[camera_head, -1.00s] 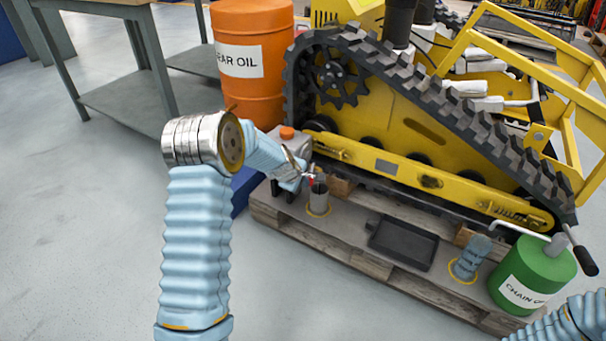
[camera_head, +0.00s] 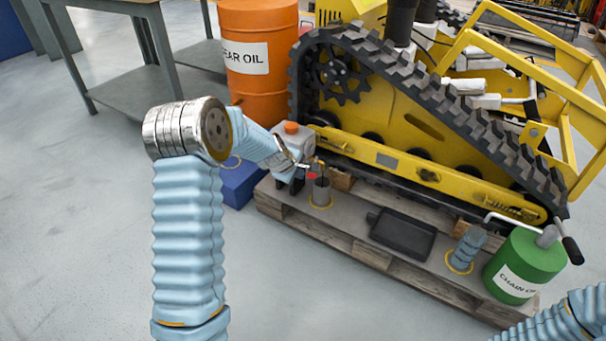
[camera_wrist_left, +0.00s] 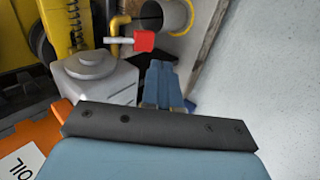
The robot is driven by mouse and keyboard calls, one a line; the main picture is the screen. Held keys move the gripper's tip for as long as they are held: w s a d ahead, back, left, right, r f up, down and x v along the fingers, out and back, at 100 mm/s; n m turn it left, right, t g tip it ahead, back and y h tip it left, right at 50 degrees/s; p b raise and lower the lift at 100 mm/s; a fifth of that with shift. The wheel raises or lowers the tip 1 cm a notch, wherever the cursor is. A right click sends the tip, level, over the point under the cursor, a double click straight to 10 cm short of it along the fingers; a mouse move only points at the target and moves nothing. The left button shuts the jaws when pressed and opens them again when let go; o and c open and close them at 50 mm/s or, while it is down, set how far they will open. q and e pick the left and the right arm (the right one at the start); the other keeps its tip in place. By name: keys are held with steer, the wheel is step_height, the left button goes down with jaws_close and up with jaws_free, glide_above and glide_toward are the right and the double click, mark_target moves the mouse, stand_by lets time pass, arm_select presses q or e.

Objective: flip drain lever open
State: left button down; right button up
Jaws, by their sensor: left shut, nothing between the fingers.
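The drain lever (camera_wrist_left: 144,41) has a red tip on a pale stem and sits beside a yellow pipe at the grey tank (camera_wrist_left: 95,78). The lever's red tip also shows small in the head view (camera_head: 311,175), by the orange-capped tank (camera_head: 291,128). A grey cup (camera_head: 321,192) stands below it. My left gripper (camera_wrist_left: 162,85) is shut and empty. Its blue fingers are beside the tank, close to the lever, with a visible gap to the red tip in the wrist view. My right gripper is out of view; only part of that arm shows at lower right.
The yellow tracked machine (camera_head: 400,105) stands behind. An orange drum (camera_head: 258,85) and a blue box (camera_head: 238,190) are at left.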

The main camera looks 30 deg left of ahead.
arm_select(q)
steer(key=s+r, duration=0.4)
steer(key=s, duration=0.3)
steer(key=shift+a+p, duration=0.3)
steer(key=shift+a, duration=0.05)
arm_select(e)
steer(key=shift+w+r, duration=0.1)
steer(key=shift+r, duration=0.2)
